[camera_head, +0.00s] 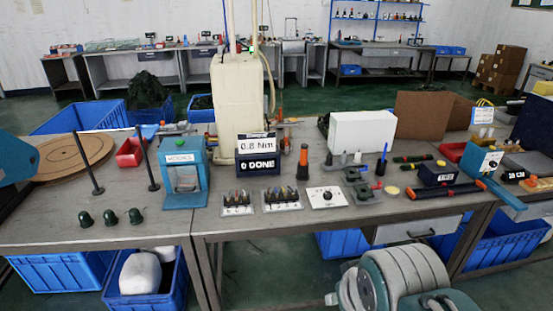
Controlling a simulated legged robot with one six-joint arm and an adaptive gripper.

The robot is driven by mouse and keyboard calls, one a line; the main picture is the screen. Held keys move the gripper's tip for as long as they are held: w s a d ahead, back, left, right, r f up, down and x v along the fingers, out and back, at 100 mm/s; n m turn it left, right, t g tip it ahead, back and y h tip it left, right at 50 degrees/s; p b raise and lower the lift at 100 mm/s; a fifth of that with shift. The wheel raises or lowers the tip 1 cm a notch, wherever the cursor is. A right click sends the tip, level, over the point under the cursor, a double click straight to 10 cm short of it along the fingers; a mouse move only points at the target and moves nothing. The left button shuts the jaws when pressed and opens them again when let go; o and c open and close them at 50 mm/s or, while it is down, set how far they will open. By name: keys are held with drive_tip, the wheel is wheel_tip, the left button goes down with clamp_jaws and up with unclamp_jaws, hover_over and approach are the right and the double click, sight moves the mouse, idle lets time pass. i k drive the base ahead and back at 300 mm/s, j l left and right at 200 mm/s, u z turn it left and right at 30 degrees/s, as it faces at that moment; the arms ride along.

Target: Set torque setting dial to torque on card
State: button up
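A card reading "0.8 Nm" (259,145) stands mid-bench, above a dark display reading "0 DONE" (258,164). A white plate (316,203) lies flat at the front of the bench, right of the card. A small black dial (327,196) sits on it. The plate's markings are too small to read, so I cannot tell the dial's setting. A second dark knob (487,167) shows on a blue box at the right; its scale is also unreadable.
Two trays of small parts (237,211) (282,207) lie left of the plate. An orange-and-black tool (303,163) stands behind it. A blue machine (181,186) and thin upright posts (87,163) stand further left.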

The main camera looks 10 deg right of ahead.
sight(327, 195)
drive_tip(key=i+l, duration=0.45)
drive_tip(key=i, duration=0.15)
drive_tip(key=i+l, duration=0.5)
drive_tip(key=i, duration=0.05)
